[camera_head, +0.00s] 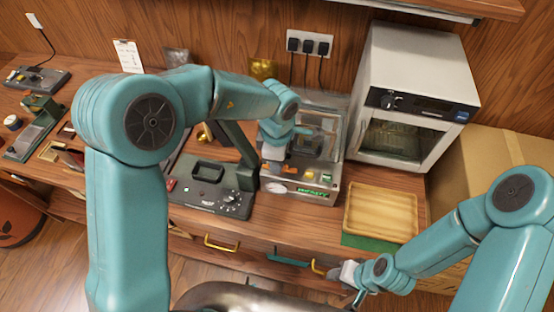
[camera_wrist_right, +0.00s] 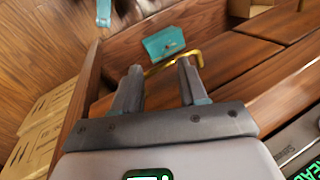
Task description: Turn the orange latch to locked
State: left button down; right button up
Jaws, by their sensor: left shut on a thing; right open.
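The orange latch (camera_head: 290,169) is on the front of a clear-lidded machine (camera_head: 302,190) at the back middle of the counter. My left gripper (camera_head: 276,163) reaches down to it from above and is shut on it. The fingers hide part of the latch, so its exact angle is hard to tell. My right gripper (camera_head: 344,274) is low in front of the counter, open and empty. In the right wrist view, its two fingers (camera_wrist_right: 160,70) stand apart, with a brass handle (camera_wrist_right: 174,62) just beyond the tips.
A green-lit display (camera_head: 313,193) is on the machine's front. A dark press device (camera_head: 205,187) stands to its left, a wooden tray (camera_head: 381,211) to its right. A white oven (camera_head: 412,95) and a cardboard box (camera_head: 487,165) stand at right. Drawers with handles (camera_head: 221,243) line the counter front.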

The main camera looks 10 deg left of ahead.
pick_arm(q)
jog(key=n, duration=0.4)
jog(key=shift+s+r, duration=0.1)
jog(key=n, duration=0.4)
jog(key=shift+d+n, duration=0.15)
jog(key=shift+n, duration=0.15)
jog(key=n, duration=0.4)
jog(key=shift+s+d+n, duration=0.1)
jog(key=shift+n, duration=0.2)
jog(key=n, duration=0.4)
jog(key=shift+d+r, duration=0.1)
jog(key=shift+n, duration=0.3)
jog(key=c, duration=1.2)
grip_release()
jog(key=shift+o, duration=0.2)
